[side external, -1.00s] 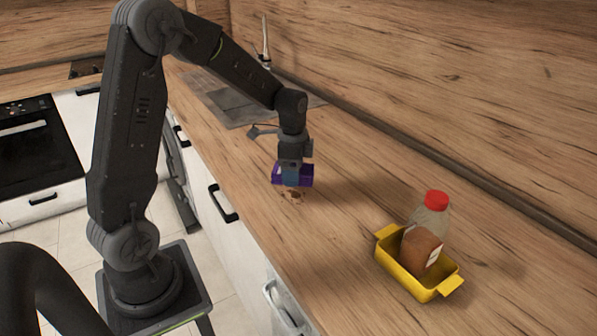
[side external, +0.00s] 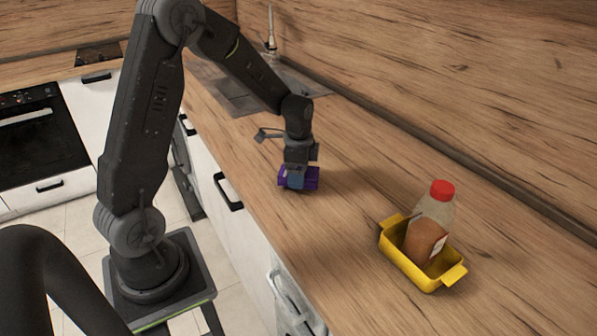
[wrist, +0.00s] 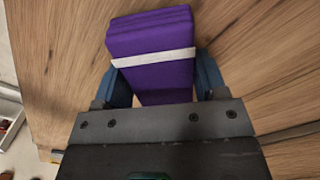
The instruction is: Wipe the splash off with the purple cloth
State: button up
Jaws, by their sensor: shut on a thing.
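The purple cloth is a thick folded pad; it shows in the side view (side external: 313,178) and, with a white band across it, in the wrist view (wrist: 150,32). My gripper (side external: 294,182) is shut on it, pointing down over the middle of the counter. In the wrist view the blue fingers of my gripper (wrist: 163,82) press on both sides of the cloth. The cloth is at or very close to the counter surface; I cannot tell if it touches. The brown splash does not show now; the cloth and fingers cover the area where it was.
A yellow tray (side external: 395,263) stands on the wooden counter (side external: 340,240) to the right, with a red-capped bottle (side external: 437,208) upright in it. A sink with a tap (side external: 271,40) lies behind my gripper. The counter between cloth and tray is clear.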

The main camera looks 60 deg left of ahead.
jog(key=shift+f, duration=0.6)
dwell(0.5)
jog(key=shift+s+d, duration=0.1)
jog(key=shift+s+d+r, duration=0.1)
jog(key=shift+s+d, duration=0.7)
jog(key=shift+d, duration=0.15)
jog(key=shift+w+a+f, duration=0.15)
jog(key=shift+w+a, duration=0.45)
jog(key=shift+a, duration=0.15)
jog(key=shift+w+a+f, duration=0.1)
jog(key=shift+w+a, duration=0.5)
jog(key=shift+a, duration=0.15)
jog(key=shift+w+a, duration=0.55)
jog(key=shift+a, duration=0.1)
jog(key=shift+s+d+r, duration=0.25)
jog(key=shift+s+d, duration=0.35)
jog(key=shift+d, duration=0.2)
jog(key=shift+s+d+f, duration=0.1)
jog(key=shift+s+d, duration=0.5)
jog(key=shift+d, duration=0.1)
jog(key=shift+d, duration=0.1)
